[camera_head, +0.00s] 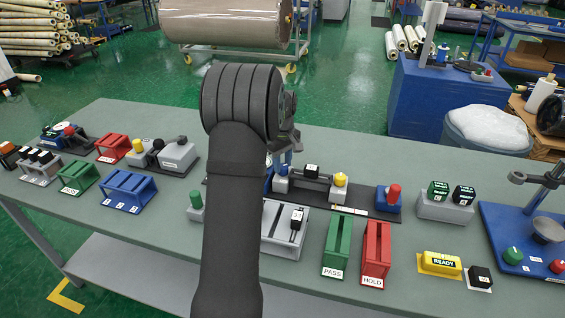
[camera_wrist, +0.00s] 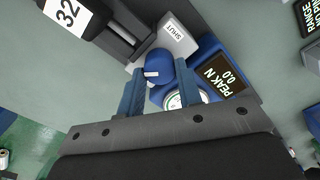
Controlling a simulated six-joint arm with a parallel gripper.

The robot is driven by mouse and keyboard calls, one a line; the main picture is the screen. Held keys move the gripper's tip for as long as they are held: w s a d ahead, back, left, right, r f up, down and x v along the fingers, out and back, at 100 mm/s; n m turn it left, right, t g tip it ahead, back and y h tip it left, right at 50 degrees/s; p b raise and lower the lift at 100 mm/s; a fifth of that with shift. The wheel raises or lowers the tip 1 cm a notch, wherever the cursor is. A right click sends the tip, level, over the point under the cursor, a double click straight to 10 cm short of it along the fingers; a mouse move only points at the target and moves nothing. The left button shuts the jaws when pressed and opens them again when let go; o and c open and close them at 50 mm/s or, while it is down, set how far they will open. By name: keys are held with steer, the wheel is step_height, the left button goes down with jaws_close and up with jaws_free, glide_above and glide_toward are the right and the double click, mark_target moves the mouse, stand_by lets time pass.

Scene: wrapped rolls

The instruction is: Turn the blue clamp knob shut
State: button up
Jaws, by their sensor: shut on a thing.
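In the wrist view the blue clamp knob (camera_wrist: 158,62), with a white pointer line on its face, sits between the two blue fingers of my gripper (camera_wrist: 160,71). My gripper is shut on the knob. A grey block with a SHUT label (camera_wrist: 178,33) is just beyond it. The pointer line runs roughly across the picture, not clearly toward the label. In the head view my gripper (camera_head: 286,138) is mostly hidden behind my dark arm, and the knob is hidden too.
A blue gauge unit with a PEAK N display reading 0.0 (camera_wrist: 222,78) and a round dial (camera_wrist: 186,98) is close to my fingers. Green PASS (camera_head: 337,246) and red HOLD (camera_head: 377,252) holders stand right of my arm. Several other fixtures crowd the grey-green table (camera_head: 160,228).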

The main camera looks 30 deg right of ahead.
mark_target(283, 165)
steer(key=m, duration=0.4)
steer(key=shift+m, duration=0.3)
steer(key=m, duration=0.3)
steer(key=shift+m, duration=0.3)
steer(key=m, duration=0.3)
steer(key=shift+d+m, duration=0.1)
steer(key=shift+m, duration=1.9)
steer(key=o, duration=1)
steer(key=shift+r, duration=0.15)
step_height(283, 165, up, 17)
steer(key=shift+r, duration=0.1)
